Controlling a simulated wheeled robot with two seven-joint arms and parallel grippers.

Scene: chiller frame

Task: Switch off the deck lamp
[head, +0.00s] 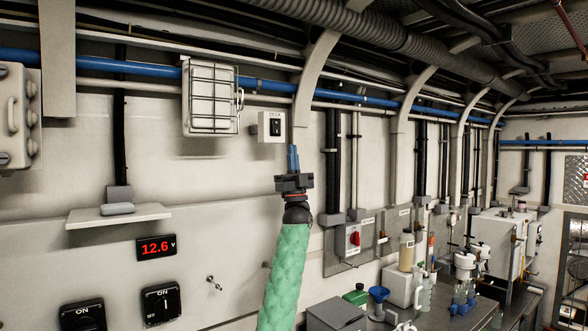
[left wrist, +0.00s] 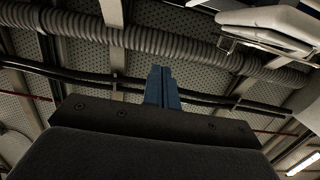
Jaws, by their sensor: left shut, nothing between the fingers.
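The switch box labelled DECK (head: 272,126) is on the wall in the head view, a pale box with a black rocker. I cannot tell the rocker's position. A caged lamp (head: 211,97) hangs to its left; its underside seems to show at the top right of the left wrist view (left wrist: 265,28). My left gripper (head: 293,150), on a green-sleeved arm, points up with its blue fingers shut and empty. Its tips appear just below and right of the switch box; contact is not clear. The fingers also show in the left wrist view (left wrist: 162,88). My right gripper is not in view.
A small shelf (head: 118,216), a red 12.6 V display (head: 156,247) and two rotary ON switches (head: 161,305) are at lower left. A red-knobbed switch (head: 354,239) is right of my arm. Bottles and a blue funnel (head: 378,294) crowd the bench. Pipes run overhead.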

